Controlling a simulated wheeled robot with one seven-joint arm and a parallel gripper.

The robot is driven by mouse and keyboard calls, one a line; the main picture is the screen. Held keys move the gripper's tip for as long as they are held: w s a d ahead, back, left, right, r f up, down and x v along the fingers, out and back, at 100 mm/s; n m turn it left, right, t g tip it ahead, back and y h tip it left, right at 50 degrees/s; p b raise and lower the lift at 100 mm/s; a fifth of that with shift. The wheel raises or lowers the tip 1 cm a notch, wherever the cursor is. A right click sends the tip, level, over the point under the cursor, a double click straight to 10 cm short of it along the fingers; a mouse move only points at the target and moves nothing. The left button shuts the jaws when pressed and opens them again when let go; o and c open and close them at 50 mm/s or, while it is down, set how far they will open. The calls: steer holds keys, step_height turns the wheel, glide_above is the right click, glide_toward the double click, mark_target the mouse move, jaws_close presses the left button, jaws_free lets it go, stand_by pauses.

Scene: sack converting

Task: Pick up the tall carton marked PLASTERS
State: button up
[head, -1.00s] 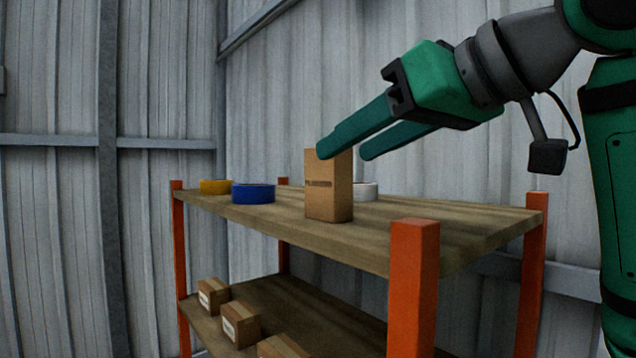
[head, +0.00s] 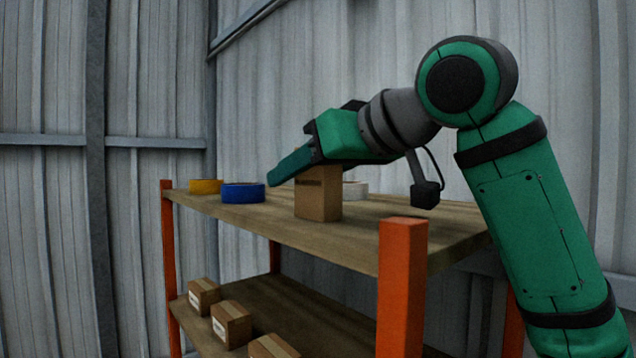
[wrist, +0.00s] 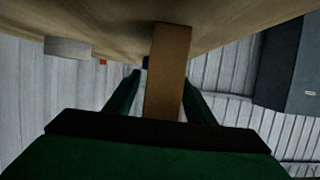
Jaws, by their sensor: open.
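The tall carton marked PLASTERS (head: 318,203) is brown and stands upright on the wooden top shelf (head: 350,240); its printing is too blurred to read clearly. My gripper (head: 280,172) reaches over it from the right, tilted downward, with the near finger crossing the front of its upper part. In the wrist view the carton (wrist: 168,75) stands between the two open fingers (wrist: 160,84), one on each side. I cannot tell whether either finger touches it. The head view hides the carton's top and the far finger.
A blue tape roll (head: 243,193) and a yellow one (head: 205,186) lie left of the carton. Several small cartons (head: 232,324) sit on the lower shelf. An orange post (head: 402,290) stands at the near corner.

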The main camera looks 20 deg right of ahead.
steer(key=shift+w, duration=0.2)
steer(key=c, duration=0.9)
steer(key=shift+c, duration=1.2)
